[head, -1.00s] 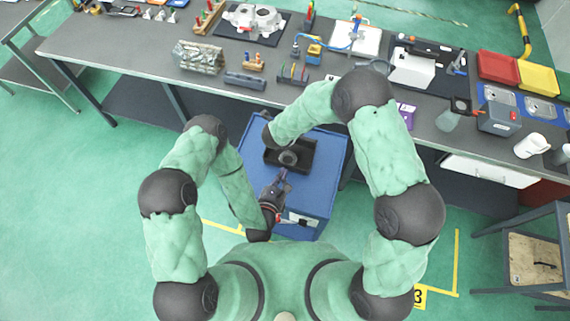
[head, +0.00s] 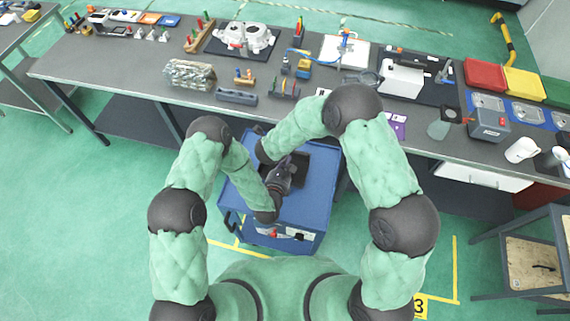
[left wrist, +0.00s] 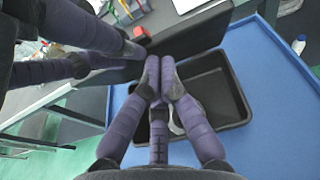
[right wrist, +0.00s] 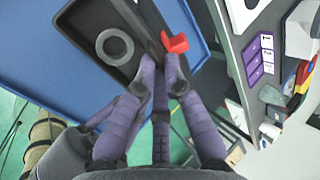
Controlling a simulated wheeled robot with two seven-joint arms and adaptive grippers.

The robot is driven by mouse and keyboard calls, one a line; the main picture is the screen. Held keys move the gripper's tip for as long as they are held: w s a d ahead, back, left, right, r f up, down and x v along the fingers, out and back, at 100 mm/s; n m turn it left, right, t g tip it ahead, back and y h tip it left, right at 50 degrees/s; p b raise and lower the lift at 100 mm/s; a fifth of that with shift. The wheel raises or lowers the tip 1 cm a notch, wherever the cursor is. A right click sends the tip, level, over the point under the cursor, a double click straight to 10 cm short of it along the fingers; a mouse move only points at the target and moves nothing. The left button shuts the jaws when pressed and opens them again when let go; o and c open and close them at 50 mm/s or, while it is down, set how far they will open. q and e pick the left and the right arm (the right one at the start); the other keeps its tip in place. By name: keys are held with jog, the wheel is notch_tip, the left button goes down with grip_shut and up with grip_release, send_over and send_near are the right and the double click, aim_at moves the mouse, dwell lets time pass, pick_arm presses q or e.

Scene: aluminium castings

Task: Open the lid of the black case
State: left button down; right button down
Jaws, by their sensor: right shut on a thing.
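The black case (head: 303,168) sits on the blue cart, largely covered by my arms in the head view. Its open tray (left wrist: 237,107) shows in the left wrist view, with a grey ring (right wrist: 101,47) lying inside in the right wrist view. The dark lid (left wrist: 200,40) stands raised along one side of the tray. My right gripper (right wrist: 160,68) is shut on the lid's edge beside a red tab (right wrist: 176,42). My left gripper (left wrist: 160,68) has its fingertips together over the tray, close to the lid; whether it touches is unclear. In the head view it is over the case (head: 288,165).
The blue cart (head: 310,215) has free top surface around the case. Behind it runs a long grey workbench (head: 130,75) with castings, tools, trays and a grey box (head: 490,122). A stool (head: 535,260) stands at the right.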

pick_arm(q)
jog(key=shift+w+d+r, duration=0.25)
jog(key=shift+w+r, duration=0.4)
jog(key=shift+w, duration=0.1)
pick_arm(e)
jog(key=shift+s+f, duration=0.1)
jog(key=c, duration=1.3)
grip_release()
jog(key=shift+s+f, duration=0.15)
pick_arm(q)
jog(key=shift+r, duration=0.1)
pick_arm(e)
jog(key=shift+r, duration=0.2)
